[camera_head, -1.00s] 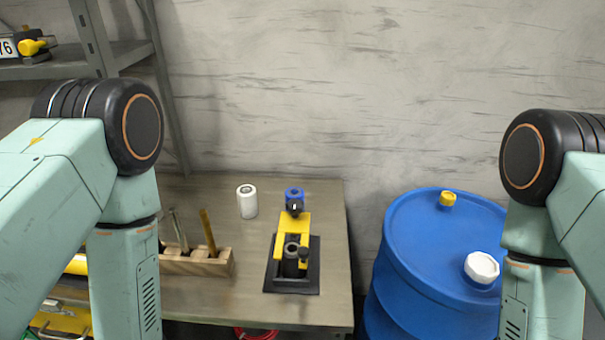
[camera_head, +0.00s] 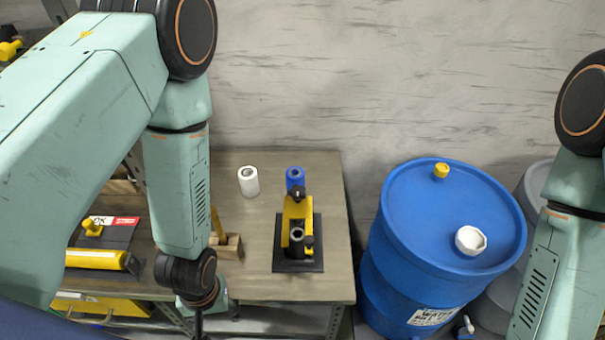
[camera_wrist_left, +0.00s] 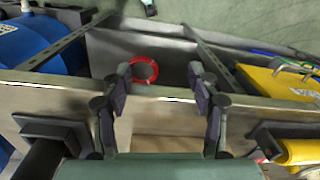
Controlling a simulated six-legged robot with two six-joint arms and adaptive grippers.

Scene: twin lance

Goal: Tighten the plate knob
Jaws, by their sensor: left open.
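A yellow fixture (camera_head: 297,210) stands on a black base plate (camera_head: 284,266) on the workbench. It has a black knob (camera_head: 309,243) low on its right side and another dark knob (camera_head: 298,193) at its top. A second dark plate (camera_head: 122,233) at the left carries a small yellow knob (camera_head: 92,228). I cannot tell which knob is the plate knob. My left gripper (camera_head: 198,326) hangs at the bench's front edge, left of the fixture, cut off by the frame. In the left wrist view the left gripper (camera_wrist_left: 161,82) is open and empty. My right gripper is out of view.
A white cylinder (camera_head: 248,181) and blue cylinder (camera_head: 295,178) stand behind the fixture. A wooden block (camera_head: 229,246) is partly behind my left arm. A blue barrel (camera_head: 400,225) stands right of the bench. A red ring (camera_wrist_left: 143,70) lies below the bench edge.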

